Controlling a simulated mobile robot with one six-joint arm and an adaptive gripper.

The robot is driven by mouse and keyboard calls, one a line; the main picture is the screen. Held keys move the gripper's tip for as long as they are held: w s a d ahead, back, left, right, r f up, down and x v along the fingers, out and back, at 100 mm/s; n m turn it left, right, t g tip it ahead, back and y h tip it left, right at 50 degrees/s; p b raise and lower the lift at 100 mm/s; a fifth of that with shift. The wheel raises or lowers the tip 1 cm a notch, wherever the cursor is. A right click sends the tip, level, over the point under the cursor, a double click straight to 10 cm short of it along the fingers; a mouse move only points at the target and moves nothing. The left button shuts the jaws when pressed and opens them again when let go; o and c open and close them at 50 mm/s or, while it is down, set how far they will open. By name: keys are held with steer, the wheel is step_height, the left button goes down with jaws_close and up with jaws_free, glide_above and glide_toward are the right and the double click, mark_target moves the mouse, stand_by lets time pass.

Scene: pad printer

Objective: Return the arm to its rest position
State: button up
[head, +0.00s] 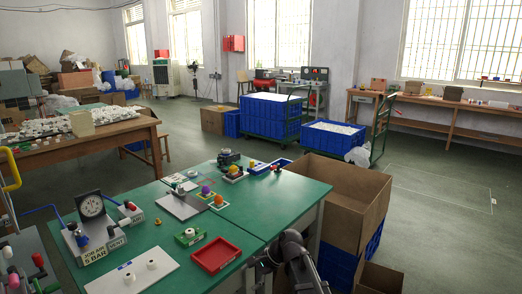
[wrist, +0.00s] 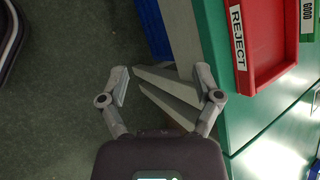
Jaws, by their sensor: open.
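My gripper (wrist: 161,84) is open and empty in the wrist view, its two fingers spread apart. It points down past the edge of the green table (wrist: 213,20), with the grey floor and the table's legs beneath it. In the head view my dark arm is at the bottom centre, by the table's front right edge, and my gripper (head: 262,267) is only partly visible there. The red tray (head: 216,255) lies on the table, left of my gripper. In the wrist view the red tray (wrist: 268,50) bears a REJECT label and is right of my fingers.
A large open cardboard box (head: 335,195) stands on a blue crate close to the right of my arm. A gauge unit (head: 91,215), a white plate (head: 132,272) and several small coloured parts are on the green table. Open floor (head: 440,220) lies to the right.

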steer(key=s+d+f+n+h, duration=0.2)
steer(key=s+d+n+h, duration=0.3)
steer(key=d, duration=0.5)
steer(key=s+d+f+n+h, duration=0.25)
steer(key=s+d+n, duration=0.35)
steer(key=d, duration=0.5)
step_height(320, 180, up, 20)
steer(key=m+p, duration=0.1)
steer(key=p, duration=1.8)
steer(key=shift+s+a+f, duration=0.25)
steer(key=shift+s+a, duration=0.05)
steer(key=shift+a, duration=0.15)
steer(key=shift+h, duration=0.25)
